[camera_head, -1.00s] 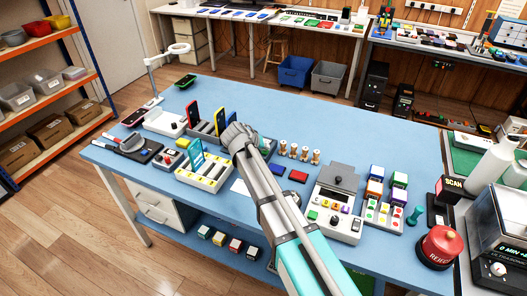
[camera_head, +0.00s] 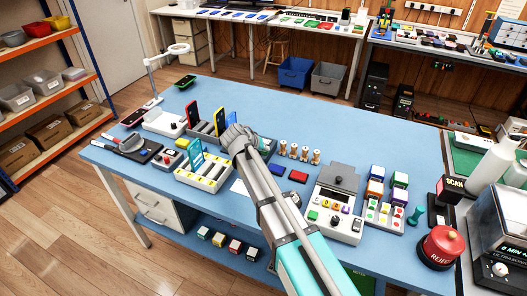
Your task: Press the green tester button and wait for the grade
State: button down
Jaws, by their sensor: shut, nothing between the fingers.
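A white tester-like unit (camera_head: 333,213) with a grey lid stands at the right middle of the blue bench. A teal phone (camera_head: 195,154) stands in a white and yellow slotted rack (camera_head: 215,182) left of my gripper.
Red and blue blocks (camera_head: 297,175) and small wooden spools (camera_head: 305,155) lie between my arm and the unit. Coloured cubes (camera_head: 376,188) and a red REJECT button (camera_head: 440,246) are at the right. The back middle of the bench (camera_head: 300,115) is clear.

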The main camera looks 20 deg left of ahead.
jog(key=shift+r+p, duration=0.9)
jog(key=shift+p, duration=0.05)
notch_tip(320, 180, up, 5)
jog(key=p, duration=0.5)
dwell(0.4)
dwell(0.7)
